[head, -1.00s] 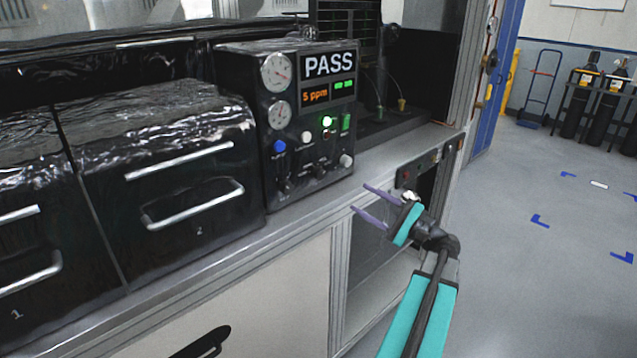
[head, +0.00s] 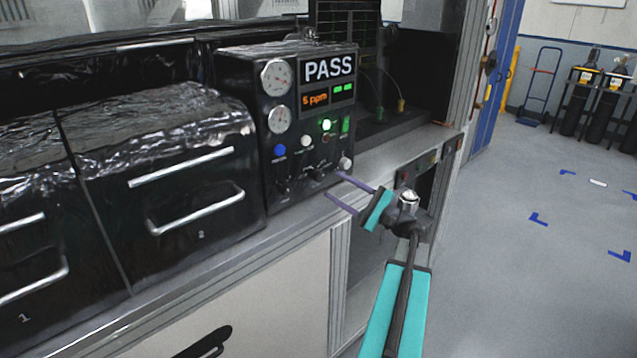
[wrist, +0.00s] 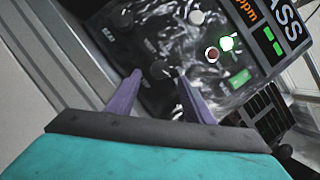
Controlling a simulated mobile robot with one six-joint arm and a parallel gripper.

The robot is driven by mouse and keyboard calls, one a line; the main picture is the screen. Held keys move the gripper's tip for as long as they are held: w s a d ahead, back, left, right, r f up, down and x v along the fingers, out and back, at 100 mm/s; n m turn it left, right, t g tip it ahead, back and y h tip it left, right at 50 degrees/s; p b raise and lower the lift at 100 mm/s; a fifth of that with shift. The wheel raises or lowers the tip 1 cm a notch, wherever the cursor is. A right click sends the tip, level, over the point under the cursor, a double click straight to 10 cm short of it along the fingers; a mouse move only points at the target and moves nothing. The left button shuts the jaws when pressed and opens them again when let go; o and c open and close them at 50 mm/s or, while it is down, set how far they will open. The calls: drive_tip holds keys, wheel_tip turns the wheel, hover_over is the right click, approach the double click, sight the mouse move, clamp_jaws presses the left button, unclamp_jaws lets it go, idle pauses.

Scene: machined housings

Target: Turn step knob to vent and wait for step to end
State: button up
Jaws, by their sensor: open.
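The black control box (head: 263,135) stands on the bench, its display reading PASS and 5 ppm. Low on its front are a dark knob (head: 320,172) at the middle and a pale round knob (head: 345,163) at the right. Their labels are too small to read, so I cannot tell for sure which is the step knob. My gripper (head: 334,184) is open and empty, just in front of the panel's lower right. In the wrist view a dark knob (wrist: 160,69) shows between and beyond my spread purple fingertips (wrist: 158,78); no contact is visible.
A green light (head: 326,124) is lit above a red button (wrist: 211,54). Two gauges, a white button (head: 306,140) and a blue button (head: 280,149) are left of it. A black drawer unit (head: 190,180) stands left of the box.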

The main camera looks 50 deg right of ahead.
sight(322, 178)
drive_tip(key=shift+p+x, duration=0.55)
drive_tip(key=shift+x, duration=2)
drive_tip(key=shift+c, duration=0.4)
